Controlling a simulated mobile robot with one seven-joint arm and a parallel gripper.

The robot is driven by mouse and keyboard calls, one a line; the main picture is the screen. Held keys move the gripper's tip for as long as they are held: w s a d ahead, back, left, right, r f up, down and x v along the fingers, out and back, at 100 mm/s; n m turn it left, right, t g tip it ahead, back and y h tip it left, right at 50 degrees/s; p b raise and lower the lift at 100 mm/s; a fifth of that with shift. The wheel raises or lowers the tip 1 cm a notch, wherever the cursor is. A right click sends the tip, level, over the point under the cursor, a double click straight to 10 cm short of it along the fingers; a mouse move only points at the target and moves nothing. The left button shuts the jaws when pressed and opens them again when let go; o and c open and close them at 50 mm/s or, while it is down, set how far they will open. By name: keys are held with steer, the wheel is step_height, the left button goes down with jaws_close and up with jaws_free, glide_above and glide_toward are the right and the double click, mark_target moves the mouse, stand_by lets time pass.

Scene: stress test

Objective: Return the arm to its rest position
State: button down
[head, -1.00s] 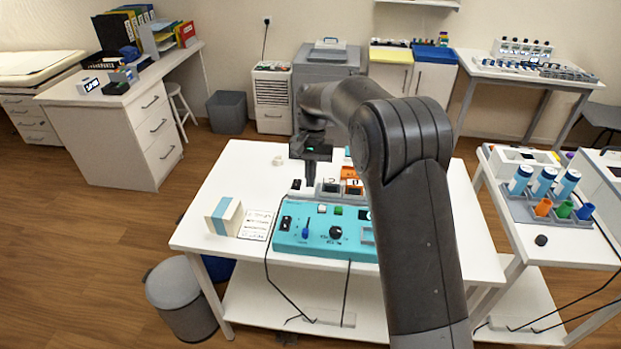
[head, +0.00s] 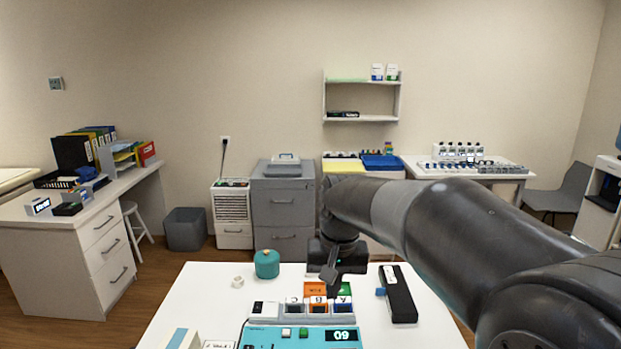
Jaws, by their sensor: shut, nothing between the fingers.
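My gripper (head: 331,276) hangs from my dark arm (head: 420,215) over the white table. It is shut and holds nothing. Its fingertips are in front of the box with the coloured cards in this view; whether they touch it I cannot tell. The arm reaches in from the right and covers the right part of the view.
On the white table (head: 190,305) are a teal device (head: 262,336), a card box (head: 262,309), a green round container (head: 267,263), a white ring (head: 238,282) and a black case (head: 398,295). A grey cabinet (head: 283,215) stands behind. The table's left part is fairly clear.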

steer(key=s+d+t, duration=0.2)
steer(key=s+d, duration=0.3)
steer(key=s, duration=0.5)
steer(key=s+d+t, duration=0.2)
steer(key=s+d, duration=0.3)
steer(key=s, duration=0.5)
steer(key=shift+s+d+f+t+h, duration=0.3)
steer(key=shift+s+f, duration=0.1)
steer(key=shift+f, duration=0.05)
stand_by(0.6)
